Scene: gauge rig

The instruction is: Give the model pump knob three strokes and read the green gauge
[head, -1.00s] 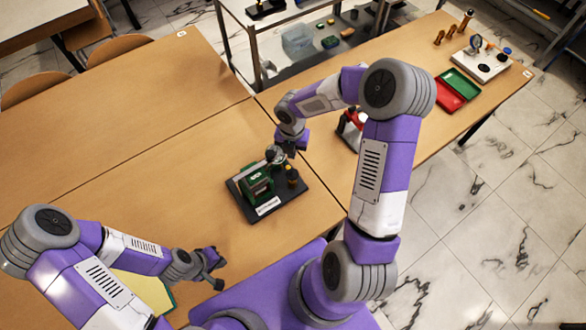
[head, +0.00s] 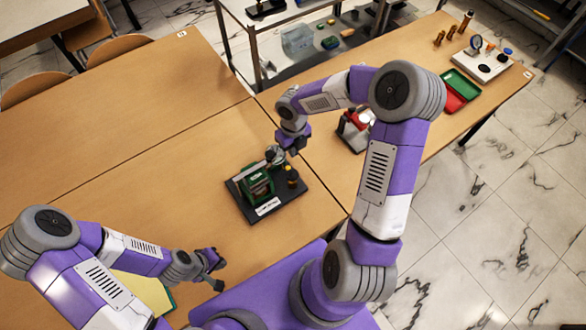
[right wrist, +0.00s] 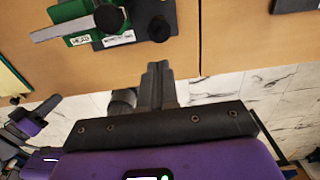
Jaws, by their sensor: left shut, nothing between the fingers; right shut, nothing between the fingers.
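The pump rig stands on a dark base plate (head: 247,211) with a white label, on the near table. Its green block (head: 256,184) carries a round gauge (head: 275,154) at the back; the dial reading is too small to make out. A dark knob (head: 292,174) stands at the right of the base. The right wrist view shows the green block (right wrist: 80,40), a black round top (right wrist: 108,18) and a dark brown knob (right wrist: 158,28). My right gripper (right wrist: 157,80) is shut and empty, apart from the knobs. My left gripper (head: 217,272) is shut and empty, left of my base.
A red and grey device (head: 354,130) stands on the right table, partly hidden by my right arm. Farther along are a green tray (head: 461,84), a red tray (head: 455,102) and a white board (head: 484,66). A yellow pad (head: 145,291) lies by my left arm. The left tabletop is clear.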

